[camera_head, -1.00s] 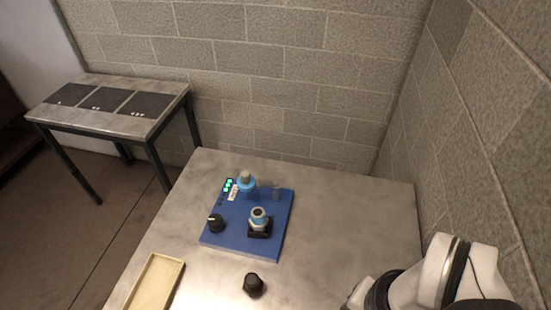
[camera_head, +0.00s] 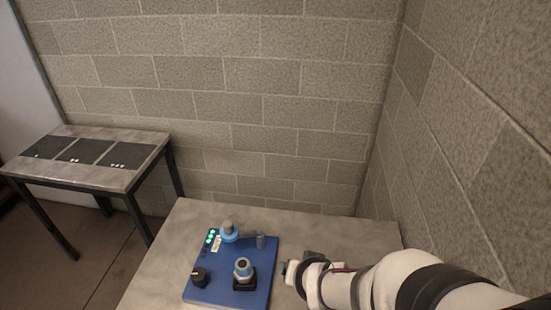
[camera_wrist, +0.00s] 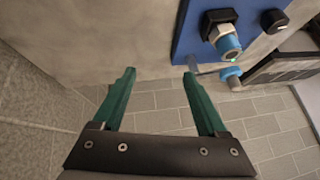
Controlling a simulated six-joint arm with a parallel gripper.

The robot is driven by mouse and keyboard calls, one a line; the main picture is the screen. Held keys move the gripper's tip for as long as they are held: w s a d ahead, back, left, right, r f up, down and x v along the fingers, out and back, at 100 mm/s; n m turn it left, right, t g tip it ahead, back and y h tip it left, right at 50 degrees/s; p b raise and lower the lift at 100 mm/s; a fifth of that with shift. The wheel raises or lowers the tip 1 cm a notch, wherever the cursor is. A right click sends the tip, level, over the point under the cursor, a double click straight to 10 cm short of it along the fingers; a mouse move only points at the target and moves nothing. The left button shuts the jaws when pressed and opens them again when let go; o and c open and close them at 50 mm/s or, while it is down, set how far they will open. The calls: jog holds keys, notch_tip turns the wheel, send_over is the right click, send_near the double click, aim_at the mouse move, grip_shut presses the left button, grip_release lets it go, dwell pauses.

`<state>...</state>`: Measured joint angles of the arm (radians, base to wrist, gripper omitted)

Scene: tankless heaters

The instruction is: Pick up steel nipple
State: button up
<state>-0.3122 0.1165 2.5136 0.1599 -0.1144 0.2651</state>
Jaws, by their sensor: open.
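A steel fitting (camera_head: 243,267) with a hex nut and a blue band stands upright in a black block on the blue board (camera_head: 268,262); it looks like the steel nipple, though I cannot be sure. It also shows at upper right in the wrist view (camera_wrist: 226,42), threaded end toward me. My gripper (camera_head: 288,270) is just right of the board in the head view. In the wrist view its green fingers (camera_wrist: 160,72) are spread with nothing between them. The fitting lies outside them, beyond the right finger.
On the board are a blue collar with a grey top (camera_head: 229,231), a grey post (camera_head: 261,241), a black knob (camera_head: 199,276) and green lights (camera_head: 211,237). A side table (camera_head: 125,178) with dark panels stands left. Block walls (camera_head: 290,130) close the back and right.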

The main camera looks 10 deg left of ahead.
aim_at(244, 270)
jog(key=w+a+f+n+t+y, duration=0.1)
jog(key=a+n, duration=0.1)
jog(key=a, duration=0.2)
jog(key=w+a+f+n+t+y, duration=0.1)
jog(key=a+f+t+y, duration=0.1)
jog(key=a, duration=0.2)
jog(key=w+a+f+n+t+y, duration=0.1)
jog(key=a+n+t, duration=0.1)
jog(key=a, duration=0.2)
jog(key=shift+w+a+f+n, duration=0.2)
jog(key=shift+w+a+n, duration=0.05)
jog(key=shift+a+n, duration=0.1)
jog(key=shift+s+f+n+y, duration=0.5)
jog(key=shift+s+f+n, duration=0.05)
jog(key=shift+s+f, duration=0.35)
jog(key=x, duration=0.4)
jog(key=shift+w+a, duration=0.1)
jog(key=shift+w, duration=0.2)
jog(key=shift+c, duration=0.3)
grip_shut()
